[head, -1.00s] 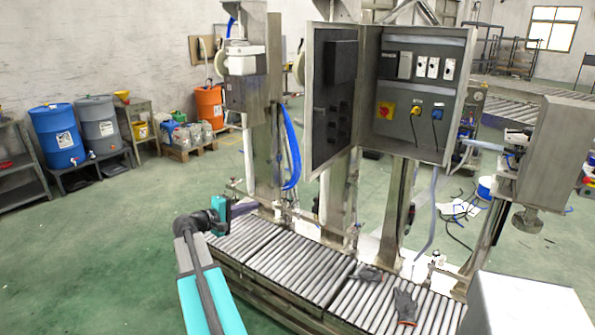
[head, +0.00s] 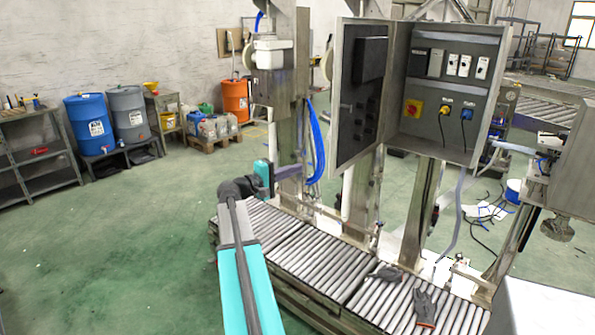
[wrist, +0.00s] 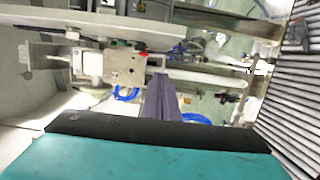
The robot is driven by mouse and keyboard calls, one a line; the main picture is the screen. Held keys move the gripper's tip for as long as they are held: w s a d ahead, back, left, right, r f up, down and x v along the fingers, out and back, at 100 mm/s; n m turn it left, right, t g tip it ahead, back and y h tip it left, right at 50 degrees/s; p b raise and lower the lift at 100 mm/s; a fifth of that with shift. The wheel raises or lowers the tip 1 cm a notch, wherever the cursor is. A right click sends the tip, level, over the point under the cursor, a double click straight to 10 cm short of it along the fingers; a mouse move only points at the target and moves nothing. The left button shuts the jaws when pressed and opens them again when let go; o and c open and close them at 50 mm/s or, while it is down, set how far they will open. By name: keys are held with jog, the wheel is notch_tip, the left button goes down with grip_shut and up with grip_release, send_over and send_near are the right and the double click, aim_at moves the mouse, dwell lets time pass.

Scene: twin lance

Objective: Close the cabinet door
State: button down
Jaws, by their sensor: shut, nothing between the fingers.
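The grey cabinet (head: 482,98) hangs on metal posts right of centre in the head view. Its door (head: 347,128) stands wide open on the left side, with its dark inner face showing. Switches, a yellow-and-red knob and two plugs show inside. My gripper (head: 303,169) is shut and empty, lower left of the door and apart from it in the picture. In the wrist view my shut gripper (wrist: 160,82) points at pipes and fittings beyond. I cannot tell whether the door shows in the wrist view.
A roller conveyor (head: 300,248) runs below the cabinet, with dark gloves (head: 426,308) on it. A metal post (head: 292,140) with blue hoses (head: 317,145) stands close to my gripper. Barrels (head: 90,125) and shelves stand at the left. Green floor at the left is clear.

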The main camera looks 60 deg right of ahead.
jog(key=s+d+p, duration=0.3)
jog(key=s+d, duration=0.4)
jog(key=s, duration=0.1)
jog(key=shift+p, duration=0.35)
dwell(0.4)
